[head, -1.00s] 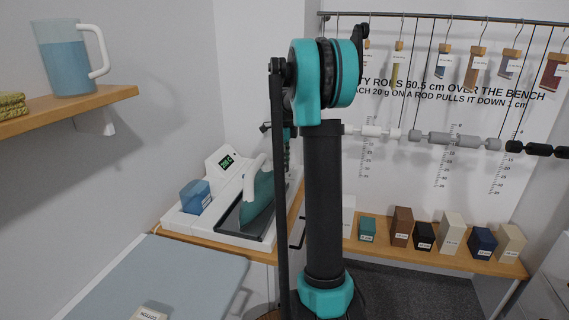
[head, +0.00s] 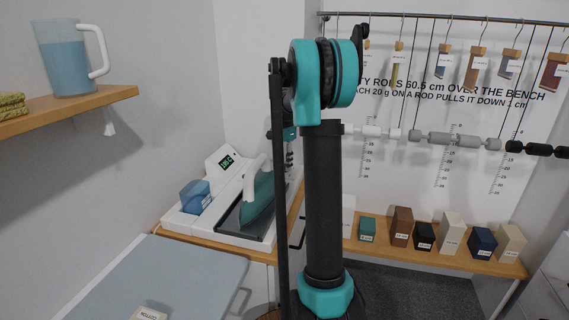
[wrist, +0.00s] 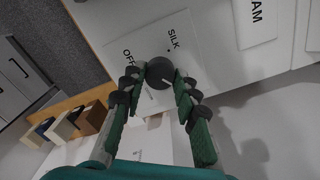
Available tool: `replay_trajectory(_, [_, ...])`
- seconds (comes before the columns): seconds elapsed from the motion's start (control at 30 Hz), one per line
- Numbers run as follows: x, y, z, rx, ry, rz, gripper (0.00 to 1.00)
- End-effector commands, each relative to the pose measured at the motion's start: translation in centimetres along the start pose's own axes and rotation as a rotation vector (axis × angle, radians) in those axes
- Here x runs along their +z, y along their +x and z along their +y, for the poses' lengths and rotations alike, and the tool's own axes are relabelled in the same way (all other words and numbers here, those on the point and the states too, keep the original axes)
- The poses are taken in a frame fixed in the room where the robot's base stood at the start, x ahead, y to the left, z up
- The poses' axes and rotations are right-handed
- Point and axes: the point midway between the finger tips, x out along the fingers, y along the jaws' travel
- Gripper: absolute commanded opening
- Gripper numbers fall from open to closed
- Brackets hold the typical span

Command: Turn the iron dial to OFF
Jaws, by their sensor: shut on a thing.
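The dark round dial (wrist: 160,72) is on a white panel in the wrist view, with the printed words OFF (wrist: 128,58) and SILK (wrist: 174,43) beside it. My gripper (wrist: 157,77) is shut on the dial, one finger on each side. A small pale mark shows near the dial's lower part; I cannot tell exactly where it points. In the head view the teal iron (head: 259,196) rests on the white station (head: 221,166) with a small green display (head: 227,162). There my gripper (head: 289,155) is mostly hidden behind my arm, and the dial is hidden.
A blue block-shaped tank (head: 195,196) sits on the station's left. A pale ironing board (head: 190,275) lies in front. Several labelled blocks (head: 400,226) stand along the wooden bench (head: 430,257) to the right. A blue jug (head: 66,58) stands on the upper left shelf.

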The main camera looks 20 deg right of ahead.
Motion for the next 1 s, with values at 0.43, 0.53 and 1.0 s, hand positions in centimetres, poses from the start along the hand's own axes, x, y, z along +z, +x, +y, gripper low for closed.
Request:
replay_trajectory(0.43, [-0.03, 0.03, 0.0, 0.001, -0.423, 0.001, 0.01])
replay_trajectory(0.53, [-0.03, 0.03, -0.01, 0.001, -0.519, 0.001, 0.01])
replay_trajectory(1.0, [-0.01, 0.03, -0.03, 0.001, -0.965, 0.0, 0.01])
